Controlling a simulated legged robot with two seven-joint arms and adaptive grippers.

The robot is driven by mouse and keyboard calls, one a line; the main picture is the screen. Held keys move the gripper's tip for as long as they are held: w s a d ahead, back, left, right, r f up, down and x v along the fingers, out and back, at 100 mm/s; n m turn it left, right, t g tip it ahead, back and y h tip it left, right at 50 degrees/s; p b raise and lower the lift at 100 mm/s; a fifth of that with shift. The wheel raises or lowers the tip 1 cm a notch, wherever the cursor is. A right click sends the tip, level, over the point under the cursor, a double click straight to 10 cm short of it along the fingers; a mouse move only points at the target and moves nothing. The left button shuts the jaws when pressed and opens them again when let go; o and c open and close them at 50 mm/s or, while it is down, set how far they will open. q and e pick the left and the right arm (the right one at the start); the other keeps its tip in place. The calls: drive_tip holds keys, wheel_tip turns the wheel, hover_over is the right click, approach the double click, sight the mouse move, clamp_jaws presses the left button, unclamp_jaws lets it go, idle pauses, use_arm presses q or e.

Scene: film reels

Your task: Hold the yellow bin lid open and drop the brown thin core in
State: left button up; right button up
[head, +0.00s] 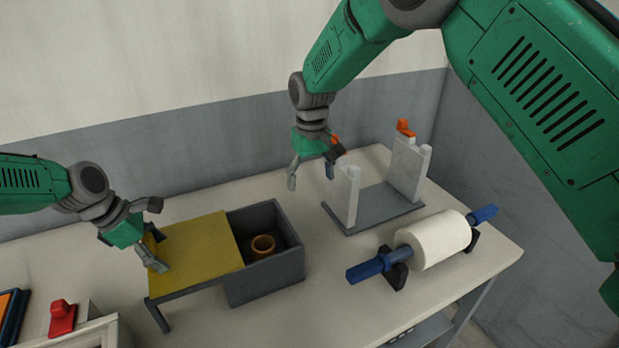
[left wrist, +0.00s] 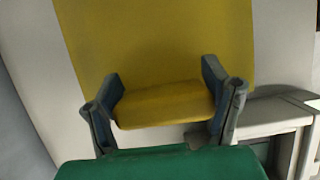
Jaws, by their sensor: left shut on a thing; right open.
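The yellow lid (head: 200,246) lies flat to the left of the dark grey bin (head: 268,281), leaving the bin's right part open. My left gripper (head: 154,236) is shut on the yellow handle at the lid's left end. The left wrist view shows the handle (left wrist: 165,106) between both fingers, with the lid (left wrist: 160,40) beyond. The brown core (head: 263,244), a short ring, sits inside the open bin, apart from both grippers. My right gripper (head: 313,172) is open and empty, above and behind the bin, near the white stand.
A stand with two white uprights (head: 346,195) on a grey base is behind right. A white roll (head: 434,240) on a blue rod (head: 365,271) rests on dark supports at the right. A red object (head: 62,318) sits at the lower left. The wall is close behind.

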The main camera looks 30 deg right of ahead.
sight(223, 236)
use_arm(q)
drive_tip(key=shift+w+d+r+b, duration=0.15)
drive_tip(key=shift+d, duration=1.2)
drive_tip(key=shift+w+d+r+b, duration=0.1)
drive_tip(key=shift+d+b, duration=0.1)
drive_tip(key=shift+d, duration=1.1)
drive_tip(key=shift+w+d+r+b, duration=0.15)
drive_tip(key=shift+d, duration=1.2)
drive_tip(key=shift+d+b, duration=0.7)
drive_tip(key=shift+d, duration=1.55)
drive_tip(key=o, duration=1.2)
drive_tip(key=shift+o, duration=1.2)
drive_tip(key=shift+s+f, duration=0.1)
drive_tip(key=shift+f, duration=0.1)
drive_tip(key=v, duration=1.2)
drive_tip(key=shift+f, duration=0.1)
